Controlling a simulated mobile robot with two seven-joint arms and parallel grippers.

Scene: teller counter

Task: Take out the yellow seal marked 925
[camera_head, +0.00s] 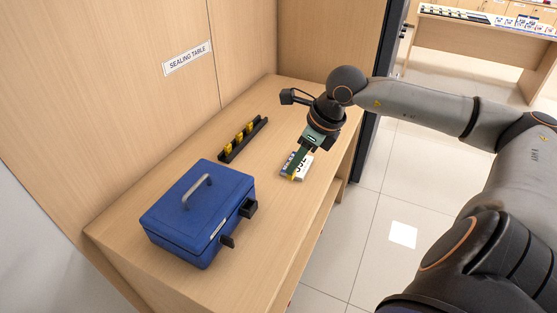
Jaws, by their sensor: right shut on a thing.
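My right gripper (294,172) points down over the sealing table and is shut on a small yellow piece (292,178), which looks like a yellow seal. Its number is too small to read. The piece is at a white card (303,168) with large dark digits, partly covered by the gripper. I cannot tell whether the piece touches the card. A dark rack (259,125) to the left holds upright yellow seals (239,138), whose markings cannot be read. My left gripper is not in view.
A closed blue box (190,213) with a grey handle and dark latches stands at the front left of the wooden table (262,200). A wall sign reads SEALING TABLE (187,59). Bare tabletop lies between the rack, box and card.

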